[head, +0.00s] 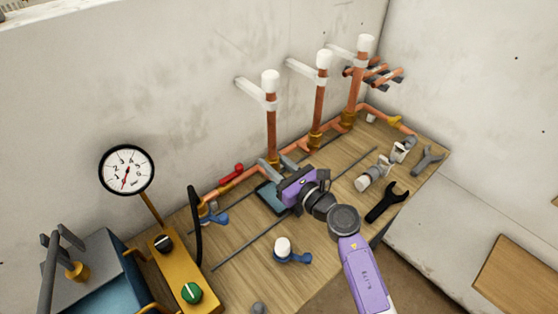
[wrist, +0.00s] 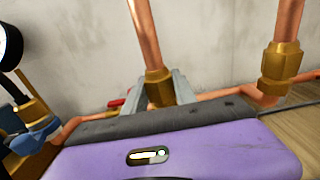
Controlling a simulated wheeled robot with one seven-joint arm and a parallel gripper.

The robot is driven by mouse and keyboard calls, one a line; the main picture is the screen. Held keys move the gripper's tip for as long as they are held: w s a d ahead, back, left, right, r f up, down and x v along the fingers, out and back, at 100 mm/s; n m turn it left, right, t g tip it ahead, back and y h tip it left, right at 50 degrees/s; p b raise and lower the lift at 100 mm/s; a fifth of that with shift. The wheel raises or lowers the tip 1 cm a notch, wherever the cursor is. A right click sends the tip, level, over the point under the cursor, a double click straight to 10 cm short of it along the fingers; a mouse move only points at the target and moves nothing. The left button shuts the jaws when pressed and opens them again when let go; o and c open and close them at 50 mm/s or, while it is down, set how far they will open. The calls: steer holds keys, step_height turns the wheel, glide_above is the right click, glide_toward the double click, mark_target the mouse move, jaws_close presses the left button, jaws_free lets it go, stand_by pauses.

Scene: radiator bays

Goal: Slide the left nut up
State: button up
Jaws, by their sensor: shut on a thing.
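Three upright copper pipes stand along the wall, each with a brass nut low down and a white cap on top. The left nut (wrist: 158,88) sits around the left pipe (head: 271,130), which also shows in the wrist view (wrist: 145,35). My gripper (head: 274,165) reaches in low at this pipe, its two grey fingers on either side of the nut. It is shut on the left nut. In the wrist view, my purple gripper body hides the nut's lower end and the fitting beneath it. The middle nut (wrist: 283,62) is on the middle pipe (head: 319,105).
A pressure gauge (head: 127,170) and a yellow control box (head: 176,272) stand at the left. A white-topped blue valve (head: 284,249) lies in front on the wooden bench. Wrenches (head: 387,203) and grey fittings (head: 375,172) lie at the right. A red-handled valve (head: 232,172) is left of my gripper.

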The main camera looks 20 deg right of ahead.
mark_target(275, 142)
steer(key=shift+r+p, duration=3.9)
steer(key=shift+r, duration=0.2)
steer(key=o, duration=1.2)
steer(key=shift+f, duration=0.15)
steer(key=shift+s, duration=0.1)
steer(key=v, duration=0.7)
steer(key=shift+p, duration=0.3)
